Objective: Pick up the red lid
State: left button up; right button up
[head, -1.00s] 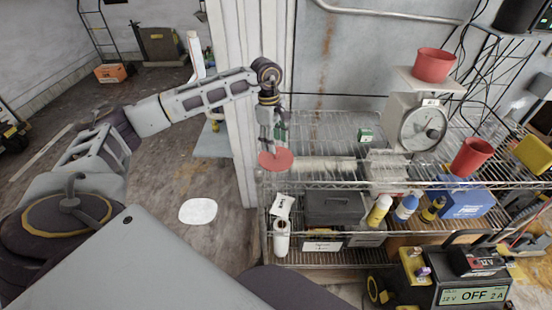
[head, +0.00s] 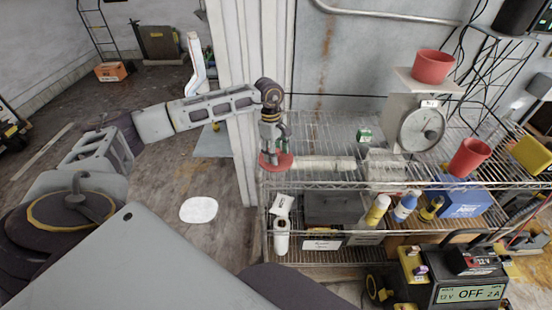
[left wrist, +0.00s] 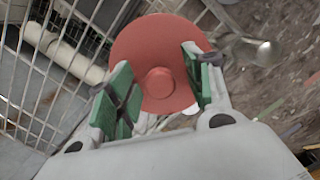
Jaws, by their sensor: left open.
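The red lid (head: 283,162) is a round disc at the left end of the upper wire shelf. In the left wrist view the lid (left wrist: 135,50) shows a round knob (left wrist: 160,82) at its middle. My left gripper (head: 274,156) points down over the lid in the head view and covers part of it. In the left wrist view its green-padded fingers (left wrist: 160,92) are apart, one on each side of the knob. I cannot tell whether they touch the lid. My right gripper is not in view.
The wire shelf (head: 300,183) holds a pale roll (head: 325,164), a green box (head: 364,136), a scale (head: 422,127) and a red pot (head: 470,157). Another red pot (head: 433,67) sits on the scale. A white post (head: 240,130) stands close left of the gripper.

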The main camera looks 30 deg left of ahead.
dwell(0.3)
pick_arm(q)
jog(key=c, duration=1)
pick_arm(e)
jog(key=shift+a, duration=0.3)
pick_arm(q)
jog(key=shift+r, duration=0.15)
notch_tip(320, 180, up, 9)
jog(key=shift+f+b, duration=0.1)
jog(key=shift+b, duration=0.6)
jog(key=shift+r, duration=0.4)
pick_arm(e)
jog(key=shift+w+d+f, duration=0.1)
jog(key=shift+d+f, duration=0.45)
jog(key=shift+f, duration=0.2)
pick_arm(q)
jog(key=shift+r, duration=0.1)
